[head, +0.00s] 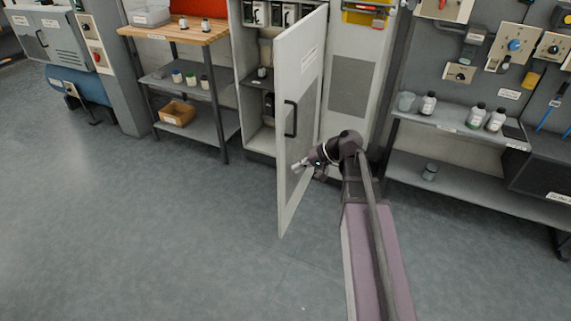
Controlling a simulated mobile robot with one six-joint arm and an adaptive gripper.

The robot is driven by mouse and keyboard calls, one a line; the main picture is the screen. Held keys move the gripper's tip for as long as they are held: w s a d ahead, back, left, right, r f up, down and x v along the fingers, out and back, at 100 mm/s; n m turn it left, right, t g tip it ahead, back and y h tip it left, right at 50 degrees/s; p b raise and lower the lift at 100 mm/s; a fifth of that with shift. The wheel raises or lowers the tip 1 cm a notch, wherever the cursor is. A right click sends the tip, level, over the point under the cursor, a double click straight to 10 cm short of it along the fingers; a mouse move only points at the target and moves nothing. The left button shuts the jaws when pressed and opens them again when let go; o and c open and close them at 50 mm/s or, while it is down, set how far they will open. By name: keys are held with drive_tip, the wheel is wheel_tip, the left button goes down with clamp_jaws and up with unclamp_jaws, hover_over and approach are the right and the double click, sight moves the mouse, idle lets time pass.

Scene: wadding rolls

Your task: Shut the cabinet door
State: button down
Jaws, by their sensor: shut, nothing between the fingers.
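The cabinet door (301,100) is a tall light-grey panel with a perforated grey inset and a black handle (291,118). It stands wide open, swung out toward me. The cabinet (248,70) behind it shows its open left side with several items on its shelves; part of its inside is hidden by the door. My gripper (297,168) is shut and empty. It is at the lower part of the door, below the handle, coming from the right. I cannot tell whether the fingers touch the door.
A shelf unit with a wooden top (172,36) stands left of the cabinet. A grey bench (470,134) with bottles stands to the right. A fixed panel with a grey mesh (352,88) is right behind the door. The floor (160,230) in front and left is clear.

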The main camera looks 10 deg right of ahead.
sight(282, 150)
drive_tip(key=w+d+f+m+t+y+b, duration=0.3)
drive_tip(key=w+d+f+t+y+b, duration=0.2)
drive_tip(key=b, duration=1.2)
drive_tip(key=shift+w+d+f+m+t, duration=0.3)
drive_tip(key=shift+w+d+f+t, duration=0.5)
drive_tip(key=shift+w+d, duration=1.8)
drive_tip(key=shift+v, duration=0.95)
drive_tip(key=x, duration=1.4)
drive_tip(key=shift+s+a+r, duration=0.1)
drive_tip(key=shift+s+a, duration=0.1)
drive_tip(key=shift+s, duration=0.1)
